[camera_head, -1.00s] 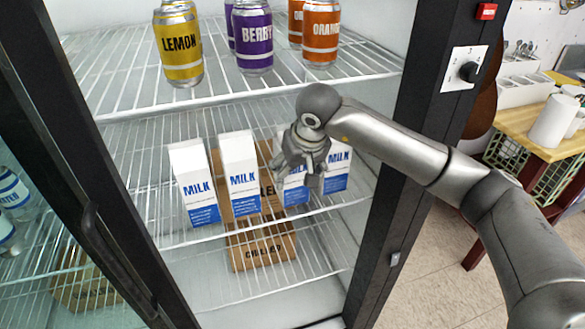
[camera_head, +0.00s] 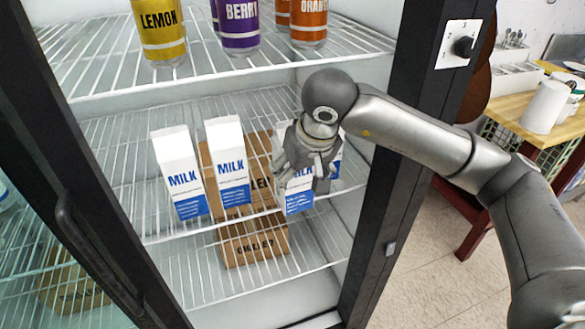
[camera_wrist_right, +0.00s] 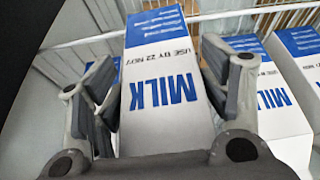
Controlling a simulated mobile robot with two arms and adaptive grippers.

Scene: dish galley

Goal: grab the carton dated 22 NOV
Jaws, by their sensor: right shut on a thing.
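The milk carton dated 22 NOV (camera_wrist_right: 165,85) is white and blue and sits between the fingers of my right gripper (camera_wrist_right: 165,95) in the right wrist view. Its print reads "USE BY 22 NOV". In the head view my right gripper (camera_head: 308,168) is shut on this carton (camera_head: 298,195), the third from the left, and hides its upper part. Two more milk cartons stand to its left, the nearer one (camera_head: 228,165) and the leftmost one (camera_head: 180,175). Another carton (camera_head: 336,165) is mostly hidden behind the gripper. My left gripper is not in view.
Cans of lemon (camera_head: 160,32), berry (camera_head: 239,28) and orange (camera_head: 309,22) stand on the wire shelf above. A cardboard box (camera_head: 255,245) lies below the milk shelf. The fridge's dark right frame post (camera_head: 400,170) is close beside my right arm.

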